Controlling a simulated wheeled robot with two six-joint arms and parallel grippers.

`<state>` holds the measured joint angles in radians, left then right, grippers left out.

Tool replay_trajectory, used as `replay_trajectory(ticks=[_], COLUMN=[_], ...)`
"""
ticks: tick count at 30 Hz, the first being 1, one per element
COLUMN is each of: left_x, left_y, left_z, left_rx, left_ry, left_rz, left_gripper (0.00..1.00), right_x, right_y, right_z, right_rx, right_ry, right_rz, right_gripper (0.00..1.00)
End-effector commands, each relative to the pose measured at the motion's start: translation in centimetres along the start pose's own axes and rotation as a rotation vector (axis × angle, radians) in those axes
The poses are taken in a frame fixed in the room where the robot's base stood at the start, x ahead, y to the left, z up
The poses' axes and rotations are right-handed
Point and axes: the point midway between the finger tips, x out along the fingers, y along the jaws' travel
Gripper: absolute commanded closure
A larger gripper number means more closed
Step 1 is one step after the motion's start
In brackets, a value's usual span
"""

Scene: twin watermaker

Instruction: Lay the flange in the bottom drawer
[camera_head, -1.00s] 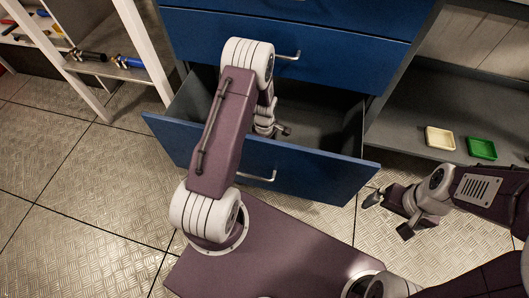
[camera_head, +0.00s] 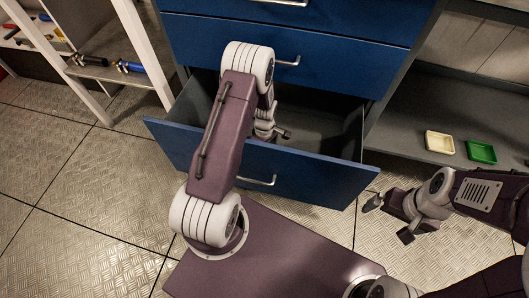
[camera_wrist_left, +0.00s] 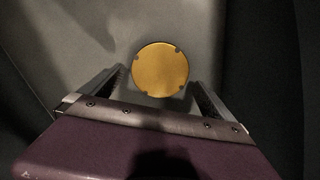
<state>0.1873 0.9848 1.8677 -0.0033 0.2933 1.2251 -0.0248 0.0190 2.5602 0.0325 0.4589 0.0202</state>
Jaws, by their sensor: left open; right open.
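The bottom drawer (camera_head: 315,180) of the blue cabinet is pulled open. My left arm reaches over its front, and my left gripper (camera_head: 277,134) is down inside it. In the left wrist view the flange (camera_wrist_left: 160,70) is a round gold disc with small notches in its rim. It appears to lie flat on the grey drawer floor. The open left fingers stand on either side of it, with gaps showing. In the head view the flange is hidden. My right gripper (camera_head: 388,220) is open and empty, above the floor right of the drawer.
Closed blue drawers (camera_head: 330,60) are above the open one. A cream tray (camera_head: 439,142) and a green tray (camera_head: 482,152) sit on the grey shelf at the right. A white-framed shelf (camera_head: 88,62) with tools stands at the left. Metal floor around is clear.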

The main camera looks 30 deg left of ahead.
Motion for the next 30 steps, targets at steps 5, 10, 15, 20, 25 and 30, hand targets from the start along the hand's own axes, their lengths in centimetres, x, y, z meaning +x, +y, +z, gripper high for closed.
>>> replay_trajectory(ticks=[5,10,15,20,25,30], left_x=[-5.8,-8.4,-9.0,-8.9,-8.9,-9.3], left_y=[0.0,0.0,0.0,0.0,0.0,0.0], left_z=[0.0,0.0,0.0,0.0,0.0,0.0], left_rx=[0.000,0.000,0.000,0.000,0.000,0.004], left_ry=[0.000,0.000,0.000,0.000,0.000,0.000], left_rz=[0.001,0.001,-0.001,-0.001,-0.001,0.000], left_gripper=[0.00,0.00,0.00,0.00,0.00,0.00], right_x=[-4.2,-5.7,-5.9,-5.8,-5.8,-6.1], right_y=[-0.1,-0.1,-0.1,-0.1,-0.1,-0.1], right_z=[-0.5,-0.6,-0.6,-0.6,-0.6,-0.6], right_rx=[0.000,0.000,0.000,0.000,0.000,0.000], right_ry=[0.001,0.000,0.000,0.000,0.000,0.000], right_rz=[0.000,0.000,0.000,0.000,0.000,0.000], right_gripper=[0.00,0.00,0.00,0.00,0.00,0.00])
